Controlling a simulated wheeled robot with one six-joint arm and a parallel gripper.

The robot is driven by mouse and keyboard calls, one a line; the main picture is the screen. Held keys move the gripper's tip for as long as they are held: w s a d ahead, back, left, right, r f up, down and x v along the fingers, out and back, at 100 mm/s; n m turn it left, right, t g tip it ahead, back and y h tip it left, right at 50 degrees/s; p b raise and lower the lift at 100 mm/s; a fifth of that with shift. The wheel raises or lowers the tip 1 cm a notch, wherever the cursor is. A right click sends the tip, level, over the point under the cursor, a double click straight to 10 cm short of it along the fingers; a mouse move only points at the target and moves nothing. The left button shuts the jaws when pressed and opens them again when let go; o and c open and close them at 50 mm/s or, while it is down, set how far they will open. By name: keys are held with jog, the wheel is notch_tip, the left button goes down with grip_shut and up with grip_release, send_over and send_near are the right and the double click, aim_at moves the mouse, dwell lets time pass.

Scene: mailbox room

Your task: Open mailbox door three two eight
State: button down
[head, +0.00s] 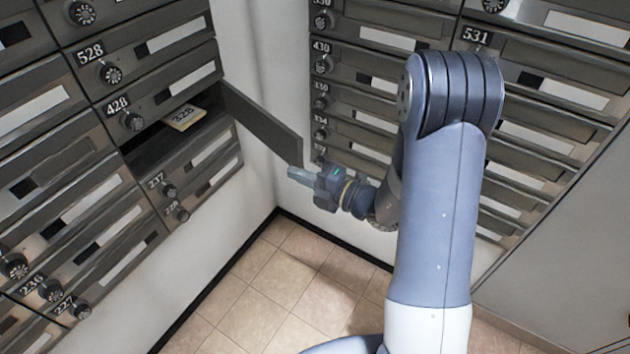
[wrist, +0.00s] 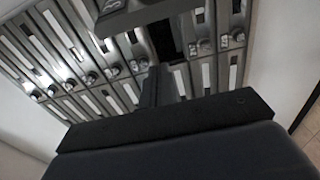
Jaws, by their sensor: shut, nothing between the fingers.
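The mailbox door (head: 262,122) below number 428 stands swung far out from the left bank, hinged at its right side. Behind it the compartment (head: 150,146) is open and dark. In the wrist view the dark open compartment (wrist: 163,38) shows among the mailbox rows.
Doors 428 (head: 128,118) and 237 (head: 172,187) are shut above and below the opening. A second mailbox bank (head: 365,105) stands close behind my gripper. The tiled floor (head: 285,275) below is clear.

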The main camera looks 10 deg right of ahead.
aim_at(301, 162)
jog(key=w, duration=0.3)
jog(key=shift+w, duration=0.3)
jog(key=shift+w+d, duration=0.25)
jog(key=shift+d, duration=0.1)
